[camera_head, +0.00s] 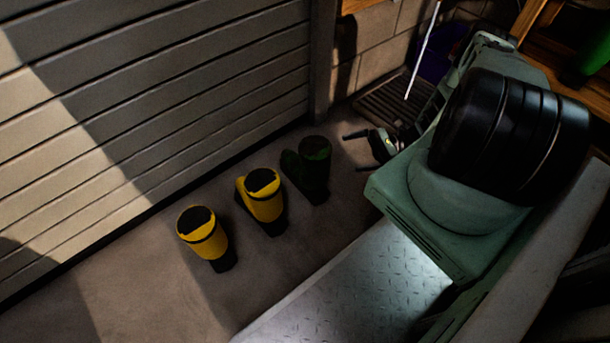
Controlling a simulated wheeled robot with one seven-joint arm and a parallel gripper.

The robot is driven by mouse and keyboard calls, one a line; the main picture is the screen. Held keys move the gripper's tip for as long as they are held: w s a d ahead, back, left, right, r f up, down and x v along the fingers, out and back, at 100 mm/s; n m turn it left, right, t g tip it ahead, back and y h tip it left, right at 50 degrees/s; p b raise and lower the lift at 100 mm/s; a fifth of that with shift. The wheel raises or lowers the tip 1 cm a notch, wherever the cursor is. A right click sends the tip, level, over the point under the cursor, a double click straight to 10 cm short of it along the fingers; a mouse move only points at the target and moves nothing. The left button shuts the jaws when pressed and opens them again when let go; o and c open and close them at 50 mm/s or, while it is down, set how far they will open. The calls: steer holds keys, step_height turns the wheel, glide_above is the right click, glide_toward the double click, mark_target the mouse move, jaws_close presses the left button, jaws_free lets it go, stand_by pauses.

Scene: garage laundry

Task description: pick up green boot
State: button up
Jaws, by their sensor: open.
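The dark green boot (315,170) stands upright on the concrete floor near the shutter, in shadow, with its opening up and its toe toward the left. My gripper (356,152) is just right of the boot in the picture. Its two dark fingers are spread apart and point left toward the boot, with nothing visible between them. A gap shows between the fingers and the boot. My gripper's height relative to the boot is hard to tell from this one view.
Two yellow boots with black tops, a nearer one (206,240) and a middle one (263,197), stand in a row left of the green boot. The slatted shutter (150,110) runs behind them. A dark slatted mat (385,104) and a pale pole (422,52) are beyond my gripper.

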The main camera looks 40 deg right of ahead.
mark_target(311, 161)
steer(key=b+x, duration=0.2)
steer(key=x, duration=0.7)
steer(key=shift+a+b, duration=0.15)
steer(key=shift+b, duration=0.25)
steer(key=b+x, duration=0.1)
steer(key=x, duration=0.1)
steer(key=b+x, duration=0.2)
steer(key=shift+w+a+f, duration=0.2)
steer(key=shift+a+f, duration=0.05)
steer(key=shift+a, duration=0.15)
steer(key=shift+a+r, duration=0.1)
steer(key=shift+a, duration=0.1)
steer(key=c, duration=1.8)
steer(key=shift+r, duration=0.1)
steer(key=shift+c, duration=0.8)
steer(key=shift+r, duration=0.1)
